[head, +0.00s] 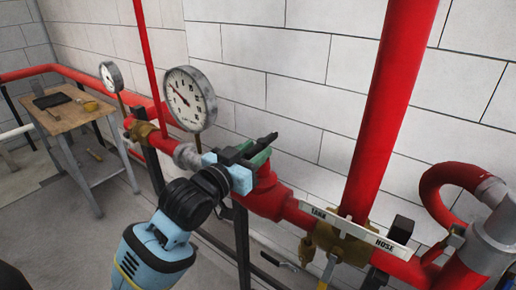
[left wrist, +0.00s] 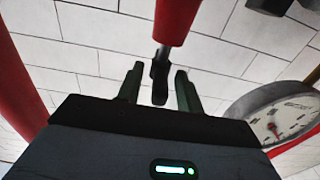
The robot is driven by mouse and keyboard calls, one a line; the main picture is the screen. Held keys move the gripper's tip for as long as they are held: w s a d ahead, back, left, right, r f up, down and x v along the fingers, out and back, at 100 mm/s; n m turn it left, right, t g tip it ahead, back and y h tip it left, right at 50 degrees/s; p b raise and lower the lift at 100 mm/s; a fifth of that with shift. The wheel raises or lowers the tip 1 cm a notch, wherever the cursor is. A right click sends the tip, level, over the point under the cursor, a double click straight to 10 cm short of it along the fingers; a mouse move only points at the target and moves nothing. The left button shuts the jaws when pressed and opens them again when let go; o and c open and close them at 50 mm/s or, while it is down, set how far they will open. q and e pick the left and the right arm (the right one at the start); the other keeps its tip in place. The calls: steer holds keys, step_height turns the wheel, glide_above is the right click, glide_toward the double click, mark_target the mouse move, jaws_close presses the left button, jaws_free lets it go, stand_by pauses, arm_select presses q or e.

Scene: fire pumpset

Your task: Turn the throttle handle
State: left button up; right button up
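The throttle handle (left wrist: 160,80) is a dark lever on a short grey stem at the end of a red pipe part, seen in the left wrist view. My left gripper (left wrist: 158,88) has its two green fingers on either side of the lever, with a visible gap at each side. It is open and not clamped on it. In the head view my left gripper (head: 262,152) is at the red pipe, right of the large gauge. A dark bar shows beside its green finger there; I cannot tell whether this is the handle. My right gripper is not in view.
A large gauge (head: 190,98) stands close to the left of my gripper, with a smaller gauge (head: 111,77) beyond. A thick red vertical pipe (head: 390,105) and a tank/hose label (head: 358,228) are to the right. A wooden table (head: 70,118) stands far left.

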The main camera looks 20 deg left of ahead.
arm_select(q)
steer(key=v, duration=0.6)
steer(key=shift+f, duration=0.1)
stand_by(0.3)
steer(key=s+a+f+n+g+y, duration=0.1)
steer(key=s+f+g, duration=0.15)
steer(key=f, duration=0.95)
steer(key=s+a+f+n+g+y, duration=0.1)
steer(key=s+f, duration=0.2)
steer(key=f, duration=0.8)
steer(key=s+f+g+y, duration=0.1)
steer(key=s+f+g, duration=0.3)
steer(key=s+f, duration=1.5)
steer(key=shift+s+a+f+y, duration=0.35)
steer(key=shift+s+f+y, duration=0.05)
steer(key=shift+s, duration=0.1)
